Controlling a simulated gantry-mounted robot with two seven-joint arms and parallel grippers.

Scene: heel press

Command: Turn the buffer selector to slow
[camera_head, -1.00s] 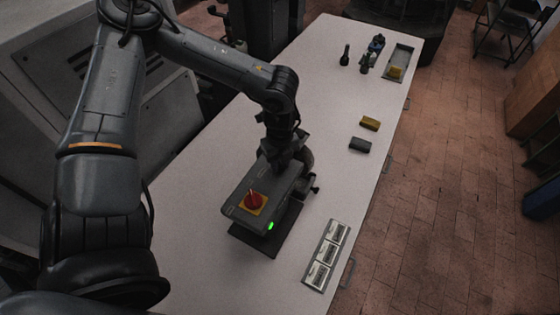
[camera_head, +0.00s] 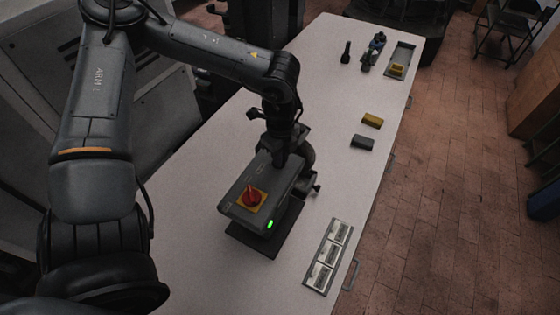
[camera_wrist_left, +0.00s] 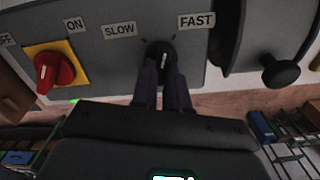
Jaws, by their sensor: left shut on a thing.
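The buffer (camera_head: 262,190) is a grey box on a dark base near the table's front. In the left wrist view, its black selector knob (camera_wrist_left: 160,48) sits between the SLOW label (camera_wrist_left: 120,29) and the FAST label (camera_wrist_left: 196,20). A pale mark on the knob points roughly upward, between the two labels. My left gripper (camera_wrist_left: 162,72) is shut on the knob, one finger on each side, and hides its lower part. In the head view the left gripper (camera_head: 283,160) is at the box's back edge; the knob is hidden there. My right gripper is in neither view.
A red switch (camera_head: 250,196) on a yellow plate and a green light (camera_head: 270,224) are on the buffer. A label panel (camera_head: 327,257) lies to its right. Yellow (camera_head: 372,120) and grey (camera_head: 362,143) blocks lie farther back. A tray (camera_head: 400,58) is at the far end.

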